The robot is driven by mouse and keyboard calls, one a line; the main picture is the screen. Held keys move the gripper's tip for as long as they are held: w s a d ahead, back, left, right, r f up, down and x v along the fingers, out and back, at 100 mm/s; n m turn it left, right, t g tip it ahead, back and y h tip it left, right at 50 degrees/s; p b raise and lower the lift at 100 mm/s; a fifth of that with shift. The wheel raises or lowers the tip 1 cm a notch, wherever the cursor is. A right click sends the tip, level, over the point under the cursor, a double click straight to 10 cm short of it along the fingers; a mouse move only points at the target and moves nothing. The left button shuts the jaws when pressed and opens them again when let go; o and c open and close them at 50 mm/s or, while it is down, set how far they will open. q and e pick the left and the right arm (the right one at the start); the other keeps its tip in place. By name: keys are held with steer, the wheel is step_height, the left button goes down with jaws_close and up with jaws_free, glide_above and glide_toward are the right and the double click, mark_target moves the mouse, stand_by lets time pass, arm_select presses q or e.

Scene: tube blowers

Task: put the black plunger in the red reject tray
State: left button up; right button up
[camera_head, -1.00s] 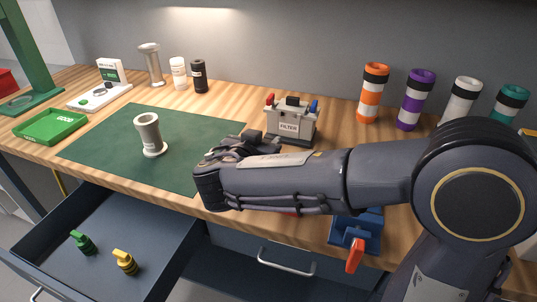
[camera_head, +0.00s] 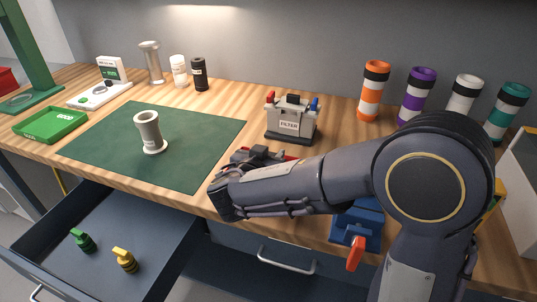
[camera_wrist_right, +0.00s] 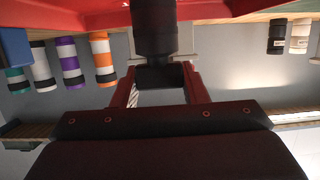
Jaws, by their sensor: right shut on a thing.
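The black plunger (camera_wrist_right: 155,30) is between the fingers of my right gripper (camera_wrist_right: 157,82) in the right wrist view, and the gripper is shut on it. Red tray surfaces (camera_wrist_right: 60,14) show on both sides of the plunger in that view. In the head view my right gripper (camera_head: 258,156) is over the workbench at the right edge of the green mat. A small strip of the red reject tray (camera_head: 288,157) shows just behind it; my right arm hides most of the tray and the plunger. I cannot tell whether the plunger touches the tray. My left gripper is not in view.
The filter box (camera_head: 291,122) stands close behind my right gripper. A pale tube (camera_head: 150,132) stands on the green mat (camera_head: 200,135). The open drawer (camera_head: 150,235) holds green and yellow plungers. A blue vise-like device (camera_head: 358,224) is at the front edge. Coloured tubes line the back right.

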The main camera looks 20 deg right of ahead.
steer(key=o, duration=1.1)
steer(key=shift+r+p, duration=0.15)
steer(key=shift+p, duration=0.15)
steer(key=shift+s+a+r, duration=0.1)
steer(key=shift+s+a, duration=0.05)
steer(key=b+v, duration=0.1)
steer(key=v, duration=1)
steer(key=shift+s+a+r, duration=0.1)
steer(key=shift+s+a, duration=0.05)
steer(key=shift+s, duration=0.1)
